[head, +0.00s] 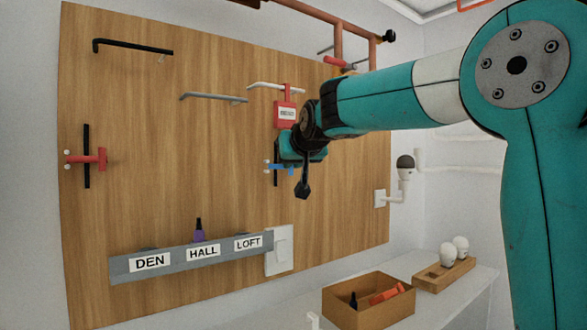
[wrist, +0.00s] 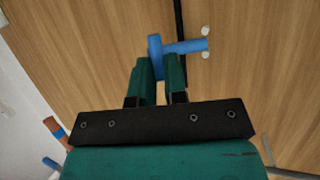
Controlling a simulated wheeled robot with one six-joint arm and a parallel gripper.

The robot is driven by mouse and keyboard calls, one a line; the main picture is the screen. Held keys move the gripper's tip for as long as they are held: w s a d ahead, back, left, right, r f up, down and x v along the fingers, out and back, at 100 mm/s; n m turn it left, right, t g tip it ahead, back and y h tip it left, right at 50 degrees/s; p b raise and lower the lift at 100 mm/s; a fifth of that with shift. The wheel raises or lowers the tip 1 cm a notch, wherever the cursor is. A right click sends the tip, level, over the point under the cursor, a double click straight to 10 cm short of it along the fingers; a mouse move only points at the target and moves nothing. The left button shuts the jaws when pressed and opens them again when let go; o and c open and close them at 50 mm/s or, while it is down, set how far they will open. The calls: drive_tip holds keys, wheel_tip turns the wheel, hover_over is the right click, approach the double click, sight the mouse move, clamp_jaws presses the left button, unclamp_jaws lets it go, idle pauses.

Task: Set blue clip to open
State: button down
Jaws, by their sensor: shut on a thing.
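The blue clip (head: 272,167) sits on a black vertical strip on the wooden board, partly hidden behind my gripper (head: 288,165) in the head view. In the wrist view the blue clip (wrist: 184,47) lies crosswise over the strip (wrist: 179,15). Its free end points at two white dots (wrist: 205,55) and its wide blue end is at my fingers. My gripper (wrist: 160,62) is shut on that wide end, with one green finger on each side. The fingertips partly hide the grip.
A red clip (head: 90,158) sits on another black strip at the left. A red tag (head: 285,113) hangs from a hook just above my gripper. Below are a labelled grey rail (head: 190,255), a white switch plate (head: 284,256) and a cardboard box (head: 350,313).

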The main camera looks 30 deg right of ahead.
drive_tip(key=shift+s+a+m+g+h+p, duration=0.15)
drive_tip(key=shift+a+m+g+h+p, duration=0.65)
drive_tip(key=shift+m+g+h+p, duration=0.5)
drive_tip(key=shift+s+a+m+g+h+p, duration=0.2)
drive_tip(key=shift+a+m+g+h+p, duration=0.65)
drive_tip(key=shift+m+h+p, duration=0.7)
drive_tip(key=shift+s+a+m+g+h+p, duration=0.15)
drive_tip(key=shift+a+m+g+h+p, duration=0.55)
drive_tip(key=shift+m+g+h+p, duration=0.7)
drive_tip(key=shift+m+b, duration=0.3)
drive_tip(key=shift+m, duration=0.05)
drive_tip(key=c, duration=1.2)
unclamp_jaws()
drive_tip(key=shift+o, duration=0.2)
